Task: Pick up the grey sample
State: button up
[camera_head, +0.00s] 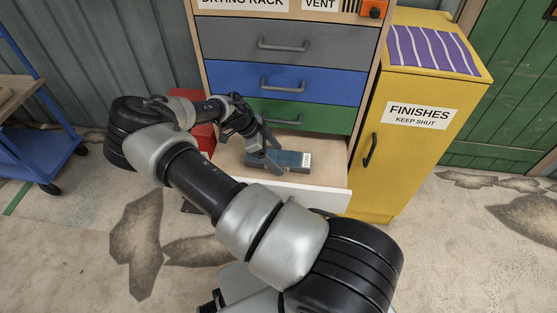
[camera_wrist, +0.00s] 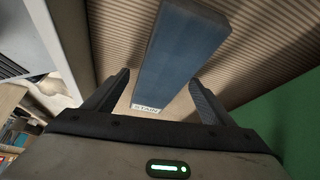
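A long blue-grey block (camera_head: 290,159) with a small white label at its right end lies in the pulled-out bottom drawer (camera_head: 327,176). No other sample shows in the drawer. My gripper (camera_head: 267,158) reaches down into the drawer at the block's left part. In the wrist view the block (camera_wrist: 180,52) runs between the two spread fingers of my gripper (camera_wrist: 160,82), its "STAIN" label at the near end. Gaps show between each finger and the block, so my gripper is open. I cannot tell how far the fingertips are above the drawer floor.
Grey (camera_head: 285,42), blue (camera_head: 281,82) and green (camera_head: 290,114) drawers above are shut; the green one overhangs the open drawer's back. A yellow cabinet (camera_head: 405,140) stands close on the right. A red box (camera_head: 203,134) is at the left, a blue cart (camera_head: 45,140) farther left.

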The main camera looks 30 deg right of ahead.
jog(key=c, duration=1.2)
jog(key=shift+o, duration=0.2)
